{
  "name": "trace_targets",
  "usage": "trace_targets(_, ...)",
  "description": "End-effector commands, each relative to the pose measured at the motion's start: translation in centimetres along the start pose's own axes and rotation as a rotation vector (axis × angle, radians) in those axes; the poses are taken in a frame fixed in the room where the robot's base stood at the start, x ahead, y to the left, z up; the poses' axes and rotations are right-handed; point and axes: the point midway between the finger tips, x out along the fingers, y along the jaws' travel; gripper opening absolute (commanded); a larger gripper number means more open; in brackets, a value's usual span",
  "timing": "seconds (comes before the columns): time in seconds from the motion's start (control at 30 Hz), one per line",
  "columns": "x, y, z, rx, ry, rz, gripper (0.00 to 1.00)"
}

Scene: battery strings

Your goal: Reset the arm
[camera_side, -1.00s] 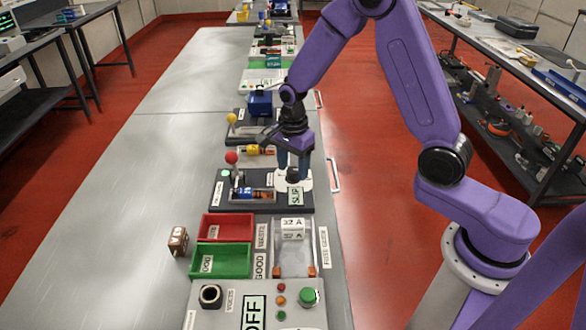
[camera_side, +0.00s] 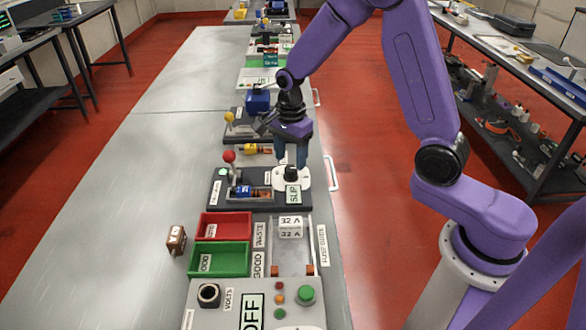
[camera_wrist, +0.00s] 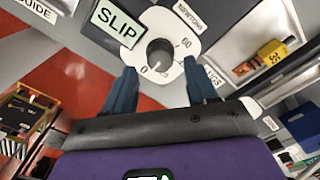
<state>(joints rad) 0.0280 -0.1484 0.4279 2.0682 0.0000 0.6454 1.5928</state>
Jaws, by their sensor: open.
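My gripper (camera_side: 291,157) is open and empty. It hangs just above the black knob (camera_side: 291,173) on the white dial plate (camera_side: 305,181) of the dark station. In the wrist view, the two blue fingers of my gripper (camera_wrist: 163,88) stand apart, with the black knob (camera_wrist: 160,54) beyond and between their tips. The dial plate (camera_wrist: 188,37) carries the marks 0 and 60. A sign reading SLIP (camera_wrist: 117,24) is beside it. Whether the fingers touch the knob cannot be told.
Red (camera_side: 222,219) and green (camera_side: 202,263) trays, a brown block (camera_side: 176,240) and a panel reading OFF (camera_side: 215,318) are in front. The table's left side is clear.

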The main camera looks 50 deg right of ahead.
Motion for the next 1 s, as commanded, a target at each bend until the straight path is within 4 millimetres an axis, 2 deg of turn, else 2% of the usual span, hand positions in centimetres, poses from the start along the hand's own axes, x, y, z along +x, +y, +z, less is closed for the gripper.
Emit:
trace_targets(0.17,-0.8,0.7,0.9,-0.113,0.0,-0.004,0.57)
trace_targets(0.37,-2.8,3.3,3.2,-0.451,0.0,-0.009,0.57)
trace_targets(0.7,-5.7,9.8,5.9,-1.074,0.001,-0.017,0.57)
trace_targets(1.0,-7.7,16.8,6.7,-1.624,0.003,-0.025,0.57)
